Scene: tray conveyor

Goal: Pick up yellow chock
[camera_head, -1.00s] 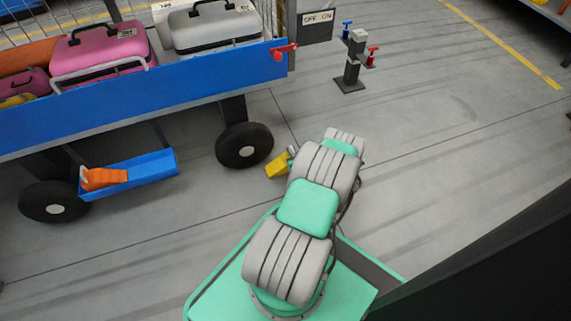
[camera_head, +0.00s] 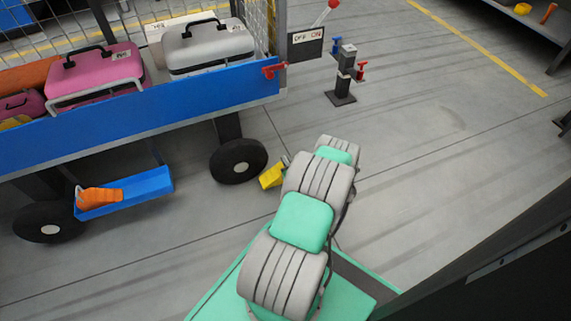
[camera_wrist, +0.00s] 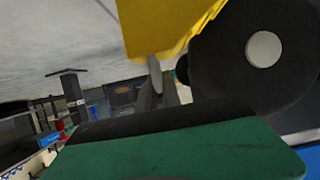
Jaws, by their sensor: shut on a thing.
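The yellow chock (camera_head: 272,176) is beside the cart's black wheel (camera_head: 238,161), at its lower right in the head view. My gripper (camera_head: 286,163) is at the chock's right end, partly hidden by my arm. In the wrist view the yellow chock (camera_wrist: 165,25) fills the top middle, with my gripper (camera_wrist: 155,75) closed on its edge. The black wheel (camera_wrist: 262,90) stands close beside the chock in that view. I cannot tell whether the chock touches the wheel or the floor.
The blue cart (camera_head: 130,118) carries several suitcases. A low blue tray (camera_head: 150,190) with an orange object (camera_head: 99,197) hangs under it. A post with red and blue handles (camera_head: 346,75) stands behind. The floor to the right is clear.

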